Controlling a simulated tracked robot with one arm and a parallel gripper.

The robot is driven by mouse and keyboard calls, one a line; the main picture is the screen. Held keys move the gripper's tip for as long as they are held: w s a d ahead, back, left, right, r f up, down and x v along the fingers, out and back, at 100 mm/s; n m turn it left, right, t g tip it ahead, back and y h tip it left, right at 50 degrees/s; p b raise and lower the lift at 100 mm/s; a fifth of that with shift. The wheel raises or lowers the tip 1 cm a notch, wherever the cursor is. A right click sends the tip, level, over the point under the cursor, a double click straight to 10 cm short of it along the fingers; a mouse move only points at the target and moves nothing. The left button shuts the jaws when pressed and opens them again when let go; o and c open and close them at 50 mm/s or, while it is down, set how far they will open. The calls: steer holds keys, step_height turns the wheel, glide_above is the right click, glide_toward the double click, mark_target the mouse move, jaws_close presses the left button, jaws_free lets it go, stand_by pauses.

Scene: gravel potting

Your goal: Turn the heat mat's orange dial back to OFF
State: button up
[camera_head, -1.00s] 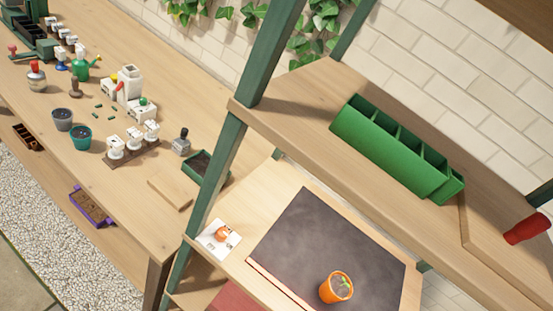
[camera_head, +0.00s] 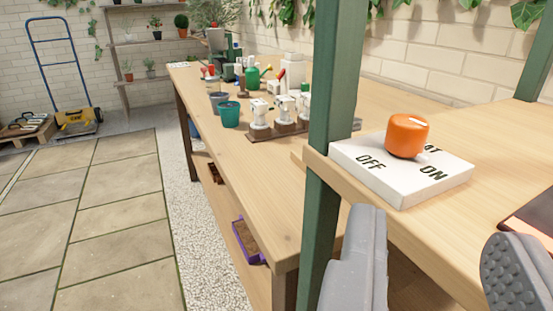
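The orange dial (camera_head: 406,137) stands on a white control plate (camera_head: 400,186) at the shelf's left end. The plate reads OFF at its left and ON at its right; the dial partly hides another word behind it. A pale mark on the dial's top lies toward its right side. My gripper (camera_head: 436,232) is open and empty, its two grey fingers wide apart in front of and below the plate. The dial is beyond the fingers, not between them. A corner of the dark heat mat (camera_head: 535,212) shows at the right edge.
A green shelf post (camera_head: 335,110) rises close to the plate's left. Beyond it a long bench (camera_head: 250,165) holds a teal pot (camera_head: 230,114), a grey pot (camera_head: 217,102) and several white-topped items. A purple-edged tray (camera_head: 247,240) sits lower. Bare wood lies right of the plate.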

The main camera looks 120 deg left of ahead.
mark_target(414, 131)
steer(key=a+b, duration=0.1)
steer(key=a, duration=0.3)
steer(key=a+b, duration=0.1)
steer(key=a, duration=0.3)
steer(key=s+a+b, duration=0.1)
steer(key=a, duration=0.4)
